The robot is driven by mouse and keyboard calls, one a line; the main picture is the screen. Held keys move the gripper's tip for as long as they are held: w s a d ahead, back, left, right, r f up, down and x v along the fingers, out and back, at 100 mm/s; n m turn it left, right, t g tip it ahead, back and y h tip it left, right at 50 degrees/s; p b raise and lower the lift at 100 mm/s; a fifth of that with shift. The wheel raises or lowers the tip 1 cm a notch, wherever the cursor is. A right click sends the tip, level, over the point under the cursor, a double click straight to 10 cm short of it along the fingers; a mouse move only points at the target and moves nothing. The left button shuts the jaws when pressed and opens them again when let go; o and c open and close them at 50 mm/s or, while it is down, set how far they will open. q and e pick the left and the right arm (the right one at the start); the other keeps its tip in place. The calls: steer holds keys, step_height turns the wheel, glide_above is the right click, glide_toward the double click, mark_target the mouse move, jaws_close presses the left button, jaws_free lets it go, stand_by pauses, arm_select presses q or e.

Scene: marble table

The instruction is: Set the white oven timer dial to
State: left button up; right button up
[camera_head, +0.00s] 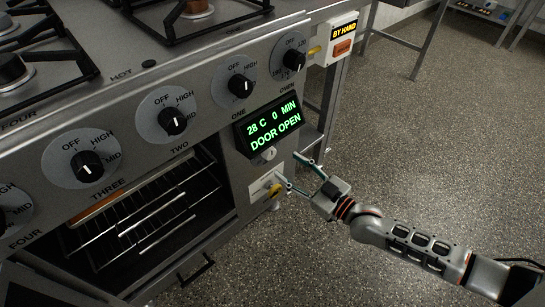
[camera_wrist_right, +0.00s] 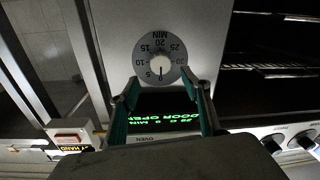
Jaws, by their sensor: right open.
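The white oven timer dial (camera_wrist_right: 160,66) shows in the right wrist view on a round grey scale marked in minutes. The scale appears upside down, and the dial's dark mark points at the 0. In the head view the dial (camera_head: 269,154) is a small white knob below the green display (camera_head: 273,126), which reads 28 C, 0 MIN, DOOR OPEN. My right gripper (camera_head: 292,170) is open and empty in front of the oven panel, near the dial. In the wrist view its fingertips (camera_wrist_right: 160,80) stand on either side of the dial, apart from it. My left gripper is out of view.
Black knobs (camera_head: 172,121) line the sloping panel left of the display. The oven (camera_head: 140,215) is open, with wire racks inside. A BY HAND box (camera_head: 341,45) with a red-orange button is at the panel's right end. The floor (camera_head: 440,130) at right is clear.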

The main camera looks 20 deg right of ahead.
mark_target(272, 154)
steer(key=b+x, duration=0.1)
steer(key=x, duration=0.4)
steer(key=shift+w+a+f, duration=0.15)
steer(key=shift+w+a, duration=0.1)
steer(key=shift+w, duration=0.05)
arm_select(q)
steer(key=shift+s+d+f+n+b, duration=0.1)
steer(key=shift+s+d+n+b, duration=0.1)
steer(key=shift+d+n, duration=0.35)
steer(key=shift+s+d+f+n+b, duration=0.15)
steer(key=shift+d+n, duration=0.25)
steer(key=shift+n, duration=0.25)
arm_select(e)
steer(key=shift+w+a, duration=0.2)
steer(key=shift+w, duration=0.3)
steer(key=c, duration=1.1)
